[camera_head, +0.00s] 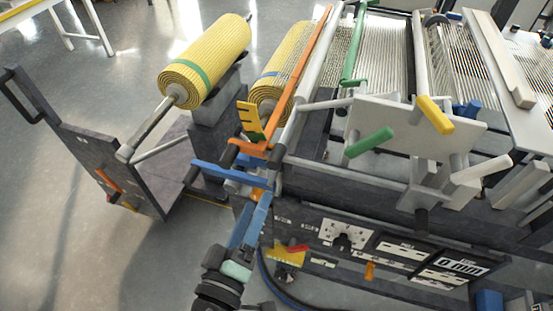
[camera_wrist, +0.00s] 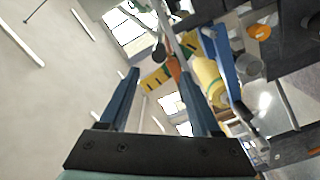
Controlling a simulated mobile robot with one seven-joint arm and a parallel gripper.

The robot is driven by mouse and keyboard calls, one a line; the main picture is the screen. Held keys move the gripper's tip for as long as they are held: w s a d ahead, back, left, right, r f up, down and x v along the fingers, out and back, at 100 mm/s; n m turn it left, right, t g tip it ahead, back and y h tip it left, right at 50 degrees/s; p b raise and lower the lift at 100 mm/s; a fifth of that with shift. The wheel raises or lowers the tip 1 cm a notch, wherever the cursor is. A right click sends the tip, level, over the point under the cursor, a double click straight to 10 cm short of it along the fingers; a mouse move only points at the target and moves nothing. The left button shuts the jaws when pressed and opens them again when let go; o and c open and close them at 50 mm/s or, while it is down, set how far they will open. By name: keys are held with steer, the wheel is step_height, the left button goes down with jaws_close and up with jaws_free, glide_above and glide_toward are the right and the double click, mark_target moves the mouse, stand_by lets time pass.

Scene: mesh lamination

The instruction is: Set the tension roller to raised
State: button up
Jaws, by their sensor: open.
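The machine has a long pale roller (camera_head: 305,85) beside an orange bar (camera_head: 312,75) at the front of the mesh bed. I cannot tell for sure that this is the tension roller, nor its height setting. A blue bar (camera_head: 225,172) sticks out at the machine's left corner, below an orange bracket (camera_head: 252,147); the blue bar also shows in the wrist view (camera_wrist: 221,58). My gripper (camera_head: 256,207) is just below the blue bar's right end in the head view. In the wrist view its two dark blue fingers (camera_wrist: 158,78) stand apart with nothing between them.
A yellow mesh roll (camera_head: 207,62) sits on a dark stand at left, with a second roll (camera_head: 268,98) behind the bracket. Green (camera_head: 370,143) and yellow (camera_head: 434,115) handles stick out at right. A control panel (camera_head: 345,235) lies below.

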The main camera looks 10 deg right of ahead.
mark_target(273, 166)
steer(key=p+x, duration=0.2)
steer(key=x, duration=1)
steer(key=shift+w+d+p, duration=0.2)
steer(key=shift+w+p, duration=0.2)
jaws_close()
stand_by(0.8)
